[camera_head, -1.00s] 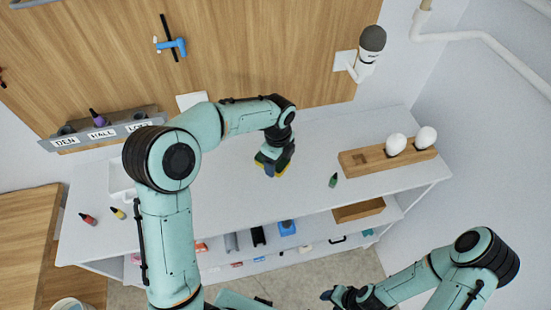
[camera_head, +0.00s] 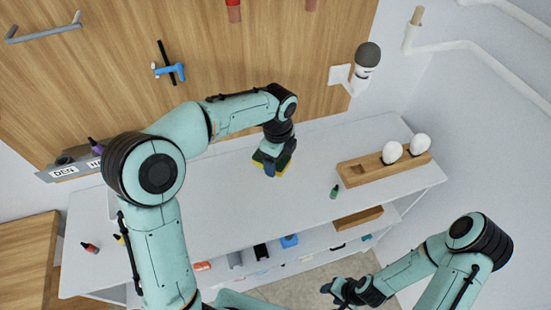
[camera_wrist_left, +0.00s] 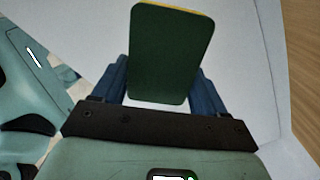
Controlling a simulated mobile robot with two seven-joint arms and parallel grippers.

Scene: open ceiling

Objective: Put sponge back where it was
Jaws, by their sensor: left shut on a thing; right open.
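The sponge (camera_wrist_left: 170,52) shows large in the left wrist view, with a dark green face and a thin yellow edge at its top. It sits between the two blue fingers of my left gripper (camera_wrist_left: 160,82), which is shut on it. In the head view the sponge (camera_head: 283,168) is a small green and yellow piece below my left gripper (camera_head: 271,166), over the white counter (camera_head: 230,205). I cannot tell whether it touches the counter. My right gripper (camera_head: 337,292) is open and empty at the lower right, in front of the shelf unit.
A wooden holder (camera_head: 362,173) with two white rounded objects stands at the right of the counter. A small green bottle (camera_head: 335,191) stands near it. A red bottle (camera_head: 90,247) lies at the left. The counter's middle is clear. A labelled rack (camera_head: 62,172) is at the left wall.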

